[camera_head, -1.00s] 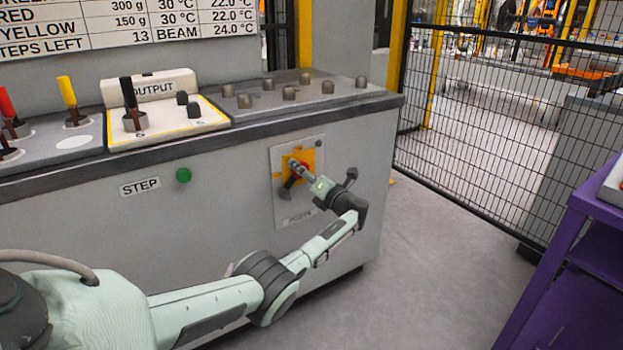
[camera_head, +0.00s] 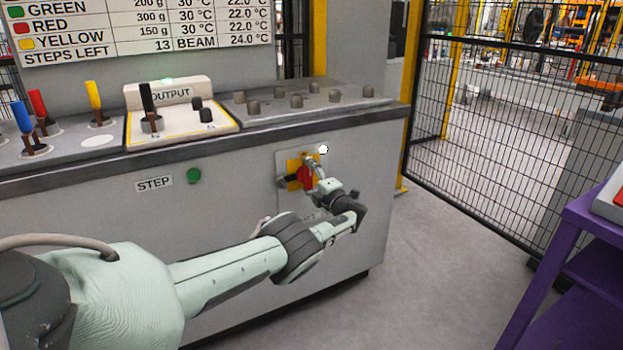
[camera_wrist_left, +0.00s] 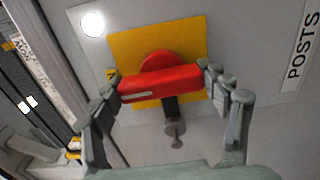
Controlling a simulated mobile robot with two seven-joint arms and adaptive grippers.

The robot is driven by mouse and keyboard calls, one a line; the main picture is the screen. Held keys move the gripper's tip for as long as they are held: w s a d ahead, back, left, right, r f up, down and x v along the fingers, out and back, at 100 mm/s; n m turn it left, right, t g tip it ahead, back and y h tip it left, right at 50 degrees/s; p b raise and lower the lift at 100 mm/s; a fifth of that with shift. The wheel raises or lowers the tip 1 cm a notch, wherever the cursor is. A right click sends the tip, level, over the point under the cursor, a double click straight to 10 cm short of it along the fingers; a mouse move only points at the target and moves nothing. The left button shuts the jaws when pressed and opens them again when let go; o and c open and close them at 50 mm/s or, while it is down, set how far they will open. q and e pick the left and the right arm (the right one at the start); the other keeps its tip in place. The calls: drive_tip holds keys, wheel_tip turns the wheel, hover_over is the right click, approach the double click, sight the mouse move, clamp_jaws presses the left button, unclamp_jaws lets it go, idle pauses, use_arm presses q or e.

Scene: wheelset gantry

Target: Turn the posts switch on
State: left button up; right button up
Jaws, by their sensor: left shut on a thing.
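The posts switch is a red rotary handle (camera_head: 305,177) on a yellow plate (camera_head: 293,165), set in a grey panel on the cabinet front. In the left wrist view the red handle (camera_wrist_left: 160,84) lies across the yellow plate (camera_wrist_left: 190,38), beside the label POSTS (camera_wrist_left: 304,48). My left gripper (camera_wrist_left: 161,90) is shut on the handle, with a finger at each end of it. A dark peg (camera_wrist_left: 172,122) sticks out below the handle. The round lamp (camera_head: 323,149) at the panel's upper right corner glows white. My right gripper is out of view.
The cabinet top carries coloured levers (camera_head: 96,105), an OUTPUT box (camera_head: 170,95) and several grey knobs (camera_head: 296,100). A mesh fence (camera_head: 500,130) and purple table (camera_head: 575,235) stand right. Floor between is clear.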

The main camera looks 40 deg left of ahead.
use_arm(q)
drive_tip(key=shift+a+m, duration=0.1)
drive_tip(key=shift+m, duration=0.2)
drive_tip(key=o, duration=1.7)
drive_tip(key=shift+d, duration=0.2)
drive_tip(key=shift+d+f, duration=0.1)
drive_tip(key=shift+d, duration=0.35)
drive_tip(key=shift+s+v, duration=0.25)
drive_tip(key=shift+v, duration=5.15)
